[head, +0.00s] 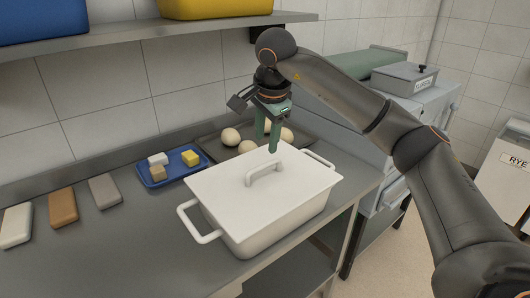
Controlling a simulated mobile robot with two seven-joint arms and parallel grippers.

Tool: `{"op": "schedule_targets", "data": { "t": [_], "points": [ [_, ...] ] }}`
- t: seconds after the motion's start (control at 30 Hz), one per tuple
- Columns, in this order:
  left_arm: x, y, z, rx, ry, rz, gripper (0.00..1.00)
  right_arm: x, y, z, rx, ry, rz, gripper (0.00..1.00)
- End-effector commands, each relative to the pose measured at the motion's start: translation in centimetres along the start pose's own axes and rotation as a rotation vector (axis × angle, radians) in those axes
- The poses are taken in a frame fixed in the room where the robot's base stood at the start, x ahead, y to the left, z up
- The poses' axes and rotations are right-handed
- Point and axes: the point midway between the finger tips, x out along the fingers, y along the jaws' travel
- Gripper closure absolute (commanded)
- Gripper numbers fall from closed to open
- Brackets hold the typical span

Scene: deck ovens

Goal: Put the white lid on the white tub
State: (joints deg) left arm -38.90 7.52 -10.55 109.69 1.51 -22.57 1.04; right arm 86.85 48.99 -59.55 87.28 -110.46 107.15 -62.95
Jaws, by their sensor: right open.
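The white lid (222,188) lies on top of the white tub (285,225) and covers its opening. It looks level with the rim, with its bar handle on top. The tub stands on the grey counter, with a side handle at each end. My right gripper (267,142) points down just above and behind the lid handle, with its green fingers apart and nothing between them. Whether a fingertip touches the handle or lid cannot be told. My left gripper is out of view.
Behind the tub, a dark baking tray (208,143) holds several dough balls. A blue tray (158,184) with small blocks lies to the left. Several flat bars (62,207) lie further left. A shelf (110,44) with bins hangs above. A grey machine (408,110) stands right.

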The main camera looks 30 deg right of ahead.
Motion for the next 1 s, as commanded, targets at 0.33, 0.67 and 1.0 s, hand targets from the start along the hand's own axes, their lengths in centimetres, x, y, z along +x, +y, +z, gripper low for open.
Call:
{"op": "schedule_targets", "data": {
  "t": [0.33,0.67,1.0],
  "points": [
    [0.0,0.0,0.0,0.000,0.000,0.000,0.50,-3.2,0.0,0.0,0.000,0.000,0.000,0.53],
    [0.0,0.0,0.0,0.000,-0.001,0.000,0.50,-3.2,0.0,0.0,0.000,0.000,0.000,0.53],
    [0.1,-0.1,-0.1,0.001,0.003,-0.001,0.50,-3.2,0.0,0.0,0.000,0.000,0.000,0.53]
  ]
}}
